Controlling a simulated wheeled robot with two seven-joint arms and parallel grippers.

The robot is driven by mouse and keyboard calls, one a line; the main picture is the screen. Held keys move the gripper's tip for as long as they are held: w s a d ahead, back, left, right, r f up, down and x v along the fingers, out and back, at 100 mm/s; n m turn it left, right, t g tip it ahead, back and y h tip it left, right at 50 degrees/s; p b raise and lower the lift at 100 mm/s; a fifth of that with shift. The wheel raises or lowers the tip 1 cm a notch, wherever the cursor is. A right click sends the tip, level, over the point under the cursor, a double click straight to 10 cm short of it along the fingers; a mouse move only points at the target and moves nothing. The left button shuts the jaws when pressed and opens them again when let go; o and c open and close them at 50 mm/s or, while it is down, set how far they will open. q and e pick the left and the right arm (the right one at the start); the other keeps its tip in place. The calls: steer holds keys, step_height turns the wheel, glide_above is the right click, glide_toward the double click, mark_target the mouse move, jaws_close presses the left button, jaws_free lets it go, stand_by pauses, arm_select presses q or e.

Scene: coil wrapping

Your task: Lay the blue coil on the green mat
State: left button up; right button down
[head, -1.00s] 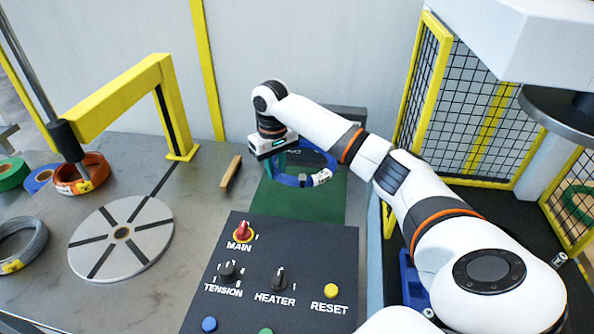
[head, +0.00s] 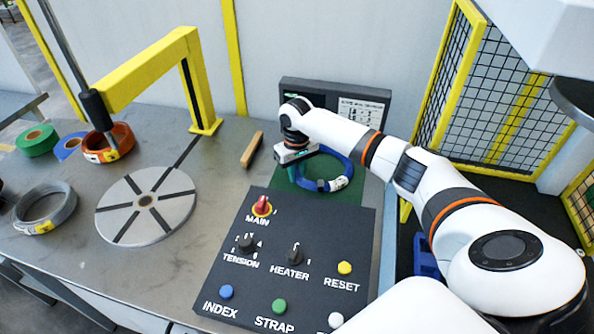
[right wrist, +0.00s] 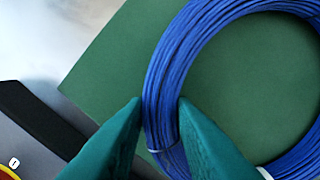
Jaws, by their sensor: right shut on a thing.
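The blue coil (head: 347,170) is a ring of blue strands with a white label at its near right. My right gripper (head: 297,169) is shut on the coil's left side. In the right wrist view the teal fingertips (right wrist: 161,102) straddle the coil's strand bundle (right wrist: 172,60). The green mat (head: 372,194) lies under the coil, and it also shows in the right wrist view (right wrist: 105,70). The coil looks roughly flat and low over the mat; I cannot tell whether it touches. My left gripper is not in view.
A dark control panel (head: 300,232) with knobs and buttons stands just in front of the mat. A wooden-handled item (head: 252,149) lies left of it. A grey turntable (head: 147,205), an orange coil (head: 109,142) and a grey coil (head: 45,207) are farther left. A mesh fence (head: 490,110) stands right.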

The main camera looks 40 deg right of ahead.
steer(key=c, duration=1.2)
jaws_free()
step_height(320, 180, up, 12)
steer(key=b, duration=0.1)
